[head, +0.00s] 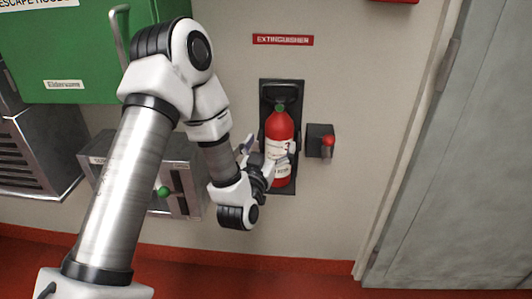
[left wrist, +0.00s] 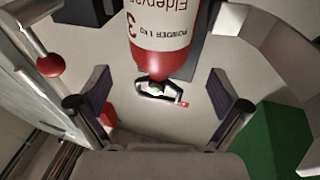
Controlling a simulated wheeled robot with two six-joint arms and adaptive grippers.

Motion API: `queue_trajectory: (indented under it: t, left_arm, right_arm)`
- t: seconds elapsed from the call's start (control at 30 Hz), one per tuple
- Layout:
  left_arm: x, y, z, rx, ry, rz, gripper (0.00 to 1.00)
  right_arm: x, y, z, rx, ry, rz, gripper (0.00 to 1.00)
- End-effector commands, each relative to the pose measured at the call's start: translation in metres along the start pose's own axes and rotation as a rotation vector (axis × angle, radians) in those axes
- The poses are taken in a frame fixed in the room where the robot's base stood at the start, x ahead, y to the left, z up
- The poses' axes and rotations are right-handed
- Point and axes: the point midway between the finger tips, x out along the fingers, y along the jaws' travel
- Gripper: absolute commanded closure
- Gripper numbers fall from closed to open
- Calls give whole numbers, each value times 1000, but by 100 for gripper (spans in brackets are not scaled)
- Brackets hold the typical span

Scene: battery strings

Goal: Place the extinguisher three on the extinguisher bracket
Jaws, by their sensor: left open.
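The red extinguisher three (head: 279,126), with a white label and green top, stands upright against the black extinguisher bracket (head: 282,88) on the wall. In the left wrist view the extinguisher (left wrist: 163,35) appears upside down, with a "3" on its label. My left gripper (head: 268,148) is at the front of the extinguisher's body. Its fingers are open and spread to either side, and in the left wrist view the gripper (left wrist: 160,88) shows clear gaps between both fingers and the extinguisher. The gripper hides part of the extinguisher's lower left side. My right gripper is not in view.
A black box with a red-knobbed lever (head: 328,141) is on the wall just right of the bracket. A grey box with a green knob (head: 187,180) and a green cabinet (head: 60,55) are left. A grey door (head: 440,170) stands at far right.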

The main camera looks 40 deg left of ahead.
Motion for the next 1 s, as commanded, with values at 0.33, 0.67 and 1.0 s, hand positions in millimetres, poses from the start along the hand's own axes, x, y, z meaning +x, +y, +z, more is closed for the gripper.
queue_trajectory:
  t: [0.33,0.67,1.0]
  left_arm:
    - [-55,5,14,4,-47,17,0]
    - [-226,48,259,89,-1103,232,0]
    - [-392,26,310,185,-1737,228,0]
  right_arm:
    - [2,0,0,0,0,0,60]
    - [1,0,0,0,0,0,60]
    - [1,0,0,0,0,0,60]
